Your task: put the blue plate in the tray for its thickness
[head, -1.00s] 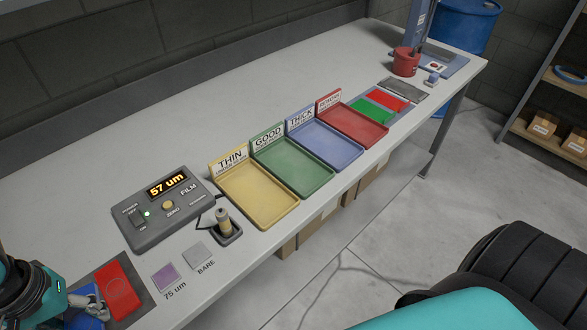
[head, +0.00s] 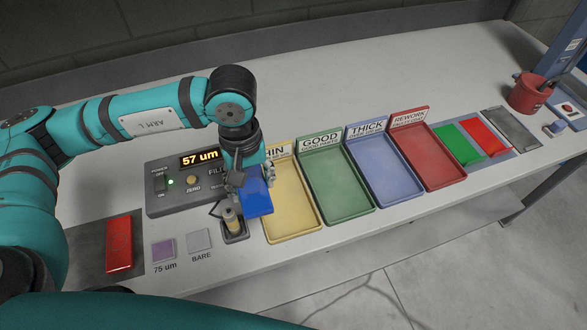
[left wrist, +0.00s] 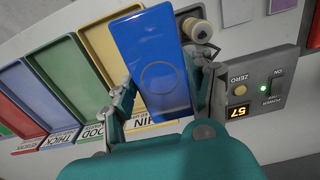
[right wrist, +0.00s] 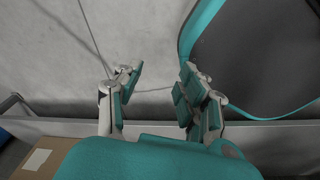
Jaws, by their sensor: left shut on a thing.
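The blue plate (head: 256,197) is held by my left gripper (head: 248,180), just left of the yellow THIN tray (head: 291,222) and beside the probe in its holder. In the left wrist view the plate (left wrist: 158,70) lies between the two fingers and shows a faint ring mark. The green GOOD tray (head: 340,200), the blue THICK tray (head: 387,180) and the red REWORK tray (head: 432,162) stand in a row to the right, all empty. The film gauge (head: 168,201) reads 57 um. My right gripper (right wrist: 155,95) is open and empty over the floor.
A red plate (head: 119,245) lies on a dark mat at left. Purple 75 um (head: 163,251) and grey BARE (head: 199,240) squares lie near the front edge. The probe (head: 232,217) stands upright in its holder. Green (head: 455,145) and red (head: 484,138) plates lie beyond the trays, near a red pot (head: 528,93).

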